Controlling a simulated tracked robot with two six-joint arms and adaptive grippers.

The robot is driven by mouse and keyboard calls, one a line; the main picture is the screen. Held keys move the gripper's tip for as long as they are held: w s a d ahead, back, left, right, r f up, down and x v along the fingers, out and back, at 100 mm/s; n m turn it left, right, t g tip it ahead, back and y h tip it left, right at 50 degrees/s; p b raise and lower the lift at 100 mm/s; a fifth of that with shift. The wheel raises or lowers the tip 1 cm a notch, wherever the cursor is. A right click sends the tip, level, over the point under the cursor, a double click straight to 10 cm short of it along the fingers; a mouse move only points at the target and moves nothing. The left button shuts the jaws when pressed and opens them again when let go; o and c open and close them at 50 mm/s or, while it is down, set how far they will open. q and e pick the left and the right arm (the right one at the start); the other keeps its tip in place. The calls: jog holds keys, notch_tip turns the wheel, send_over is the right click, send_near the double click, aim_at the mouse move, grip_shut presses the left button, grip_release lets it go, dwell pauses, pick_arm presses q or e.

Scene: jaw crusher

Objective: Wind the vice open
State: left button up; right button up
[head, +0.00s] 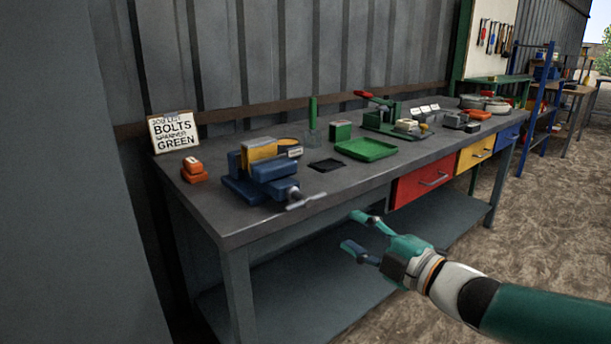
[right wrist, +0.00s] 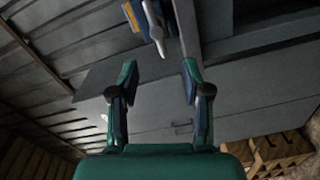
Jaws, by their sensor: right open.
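The blue vice (head: 262,178) stands on the left part of the grey workbench, with a yellow block (head: 260,150) at its jaws. Its pale handle (head: 305,201) sticks out at the bench's front edge. In the right wrist view the handle (right wrist: 158,38) shows at the top, beyond my fingertips. My right gripper (head: 354,232) is open and empty, in front of the bench edge, to the right of the handle and lower in the picture. Its two fingers (right wrist: 160,75) are apart in the right wrist view. My left gripper is not in view.
The workbench (head: 225,215) has a lower shelf (head: 300,280) and a red drawer (head: 422,182). A green tray (head: 366,149), an orange item (head: 193,172) and a sign (head: 174,131) are on top.

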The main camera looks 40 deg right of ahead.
aim_at(310, 204)
jog(key=shift+m, duration=0.7)
jog(key=w, duration=1)
jog(key=w+a+b, duration=0.1)
jog(key=w, duration=0.5)
jog(key=shift+a+r, duration=0.1)
jog(key=shift+r, duration=0.05)
